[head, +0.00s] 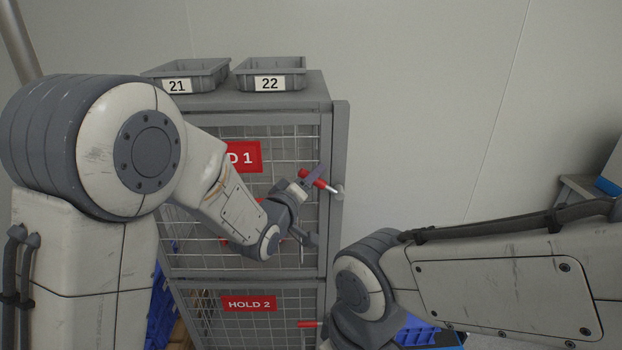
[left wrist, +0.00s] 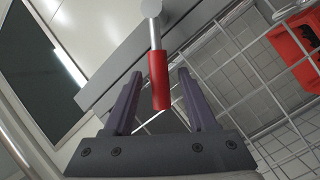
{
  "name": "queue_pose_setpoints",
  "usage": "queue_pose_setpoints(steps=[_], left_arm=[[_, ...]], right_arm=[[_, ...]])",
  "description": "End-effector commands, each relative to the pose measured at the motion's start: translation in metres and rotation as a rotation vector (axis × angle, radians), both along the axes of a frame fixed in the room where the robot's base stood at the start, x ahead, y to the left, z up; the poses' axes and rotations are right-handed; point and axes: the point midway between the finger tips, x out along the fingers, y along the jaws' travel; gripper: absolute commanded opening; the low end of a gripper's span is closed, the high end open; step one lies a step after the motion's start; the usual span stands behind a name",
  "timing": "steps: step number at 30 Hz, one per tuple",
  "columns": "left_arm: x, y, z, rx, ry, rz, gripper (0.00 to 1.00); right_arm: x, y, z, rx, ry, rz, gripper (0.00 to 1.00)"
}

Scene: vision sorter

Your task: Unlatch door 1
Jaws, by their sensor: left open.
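Door 1 (head: 291,150) is the upper mesh door of the grey cabinet, with a red sign (head: 250,156) partly hidden by my left arm. Its latch has a red handle (head: 314,180) on a metal pin at the right frame post. In the left wrist view the red handle (left wrist: 159,80) hangs from a silver shaft and lies between the two purple fingers. My left gripper (head: 306,183) is open around the handle, with a gap on both sides; it also shows in the left wrist view (left wrist: 158,98). My right gripper is out of sight.
Below is a second mesh door with a "HOLD 2" sign (head: 249,303) and its own red handle (head: 309,324). Grey bins 21 (head: 188,76) and 22 (head: 270,76) stand on the cabinet top. Blue bins sit low at either side. The wall right of the cabinet is bare.

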Motion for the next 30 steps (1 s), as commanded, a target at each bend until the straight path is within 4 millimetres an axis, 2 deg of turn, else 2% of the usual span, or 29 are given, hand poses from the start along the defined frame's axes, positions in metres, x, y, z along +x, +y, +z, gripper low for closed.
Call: queue_pose_setpoints(steps=[11, 12, 18, 28, 29, 30], left_arm=[[-0.067, 0.032, 0.005, 0.000, -0.001, 0.001, 0.57], [-0.071, 0.033, 0.004, -0.001, -0.003, 0.000, 0.57], [-0.085, 0.040, 0.006, -0.001, 0.000, 0.000, 0.57], [-0.088, 0.041, 0.007, 0.000, 0.002, 0.000, 0.57], [-0.088, 0.041, 0.007, 0.000, 0.002, 0.000, 0.57], [-0.088, 0.041, 0.007, 0.002, 0.003, -0.001, 0.57]], right_arm=[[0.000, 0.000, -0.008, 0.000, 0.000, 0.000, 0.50], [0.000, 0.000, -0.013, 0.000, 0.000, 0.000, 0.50], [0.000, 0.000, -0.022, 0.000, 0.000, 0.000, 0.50], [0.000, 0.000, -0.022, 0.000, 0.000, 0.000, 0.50], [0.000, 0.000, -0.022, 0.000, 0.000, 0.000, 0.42], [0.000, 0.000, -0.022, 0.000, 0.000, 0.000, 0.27]])
